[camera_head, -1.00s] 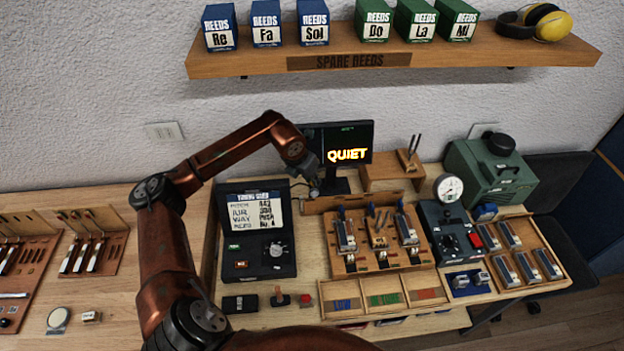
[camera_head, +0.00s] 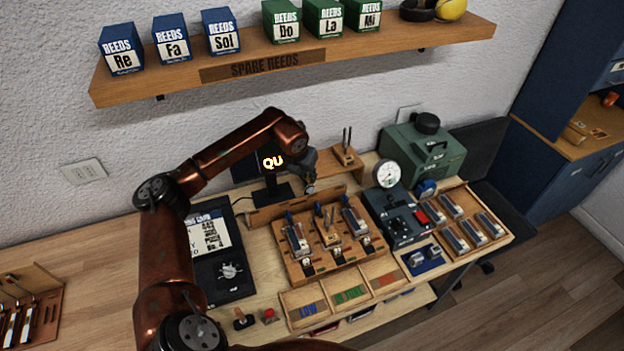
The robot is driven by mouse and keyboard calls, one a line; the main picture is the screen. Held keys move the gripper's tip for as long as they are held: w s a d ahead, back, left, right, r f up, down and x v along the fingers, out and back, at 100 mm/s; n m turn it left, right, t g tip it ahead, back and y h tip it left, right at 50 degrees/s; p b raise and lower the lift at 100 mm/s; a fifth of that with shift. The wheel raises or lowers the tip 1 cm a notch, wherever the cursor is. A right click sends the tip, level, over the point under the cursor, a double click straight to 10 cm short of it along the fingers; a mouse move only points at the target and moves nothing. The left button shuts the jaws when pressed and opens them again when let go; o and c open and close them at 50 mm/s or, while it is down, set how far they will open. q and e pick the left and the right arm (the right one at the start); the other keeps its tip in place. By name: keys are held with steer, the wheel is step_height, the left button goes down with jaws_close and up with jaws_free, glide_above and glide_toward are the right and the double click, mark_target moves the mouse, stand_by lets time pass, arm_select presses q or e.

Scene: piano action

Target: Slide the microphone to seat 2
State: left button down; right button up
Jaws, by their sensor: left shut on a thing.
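My left gripper (camera_head: 309,187) reaches down behind the wooden rack, shut at the back rail (camera_head: 275,211). It is shut on a small grey thing that I take to be the microphone; the fingers hide most of it. The wooden rack (camera_head: 305,262) holds three upright units side by side: a left one (camera_head: 296,240), a middle one (camera_head: 328,228) and a right one (camera_head: 354,220). The gripper is behind the rail, roughly in line with the middle unit. No seat number is readable. My right gripper is not in view.
A monitor (camera_head: 244,174) stands behind my left arm. A wooden block with two prongs (camera_head: 345,155), a gauge (camera_head: 386,174) and a green machine (camera_head: 420,152) stand to the right. A black case (camera_head: 215,288) lies at left. The reed shelf (camera_head: 340,50) hangs above.

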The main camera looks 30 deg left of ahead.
arm_select(q)
steer(key=shift+w+d+r, duration=0.1)
steer(key=shift+w+d, duration=0.05)
steer(key=shift+w, duration=0.1)
steer(key=c, duration=1.8)
jaws_free()
steer(key=v, duration=1.2)
